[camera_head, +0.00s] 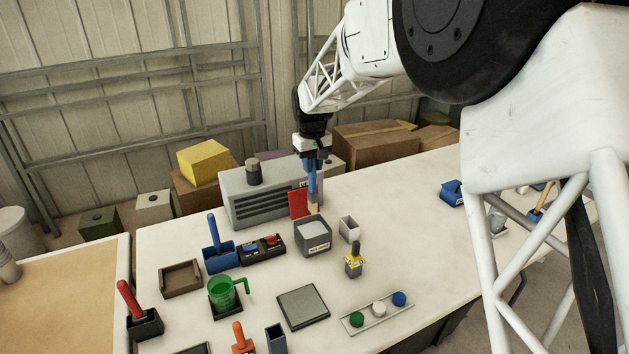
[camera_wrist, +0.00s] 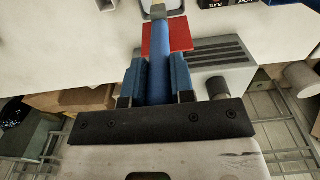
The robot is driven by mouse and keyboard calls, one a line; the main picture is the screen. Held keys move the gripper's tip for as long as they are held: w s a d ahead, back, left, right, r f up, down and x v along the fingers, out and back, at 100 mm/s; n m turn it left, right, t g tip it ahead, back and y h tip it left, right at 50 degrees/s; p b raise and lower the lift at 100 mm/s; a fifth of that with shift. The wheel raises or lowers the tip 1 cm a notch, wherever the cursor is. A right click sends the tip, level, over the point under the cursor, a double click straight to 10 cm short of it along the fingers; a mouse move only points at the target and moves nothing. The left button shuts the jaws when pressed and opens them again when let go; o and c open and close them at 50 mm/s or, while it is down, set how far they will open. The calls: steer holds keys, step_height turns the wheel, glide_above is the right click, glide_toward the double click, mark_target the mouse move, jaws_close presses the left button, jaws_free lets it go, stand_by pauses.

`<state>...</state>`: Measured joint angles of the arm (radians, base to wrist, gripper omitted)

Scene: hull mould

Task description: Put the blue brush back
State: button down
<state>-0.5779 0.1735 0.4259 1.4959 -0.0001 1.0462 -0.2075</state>
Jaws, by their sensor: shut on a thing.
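My gripper (camera_head: 313,165) is shut on the blue brush (camera_head: 312,187) and holds it upright, handle up, above the bench in front of the grey machine. In the wrist view the blue handle (camera_wrist: 160,62) runs between my two blue fingers (camera_wrist: 159,80), with a pale ferrule at its far end; the bristles are cut off by the frame edge. A blue box (camera_head: 221,258) with a blue handle standing in it is at the left. A narrow dark-blue open holder (camera_head: 276,338) stands at the front edge of the view. I cannot tell which holder belongs to the brush.
A red plate (camera_head: 298,203) stands beside the brush, against the grey machine (camera_head: 265,195). A grey bin (camera_head: 313,236) with pale contents and a small white cup (camera_head: 349,229) stand in front. A green jug (camera_head: 222,293) is front left.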

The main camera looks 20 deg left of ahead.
steer(key=w+d+f, duration=0.3)
steer(key=w+d, duration=0.4)
steer(key=d, duration=0.3)
steer(key=shift+w+d+f, duration=0.3)
steer(key=shift+w+d, duration=0.05)
steer(key=shift+w, duration=0.05)
steer(key=shift+f, duration=0.1)
steer(key=shift+f, duration=2.4)
steer(key=shift+f, duration=2.65)
steer(key=c, duration=1)
jaws_free()
steer(key=shift+o, duration=0.2)
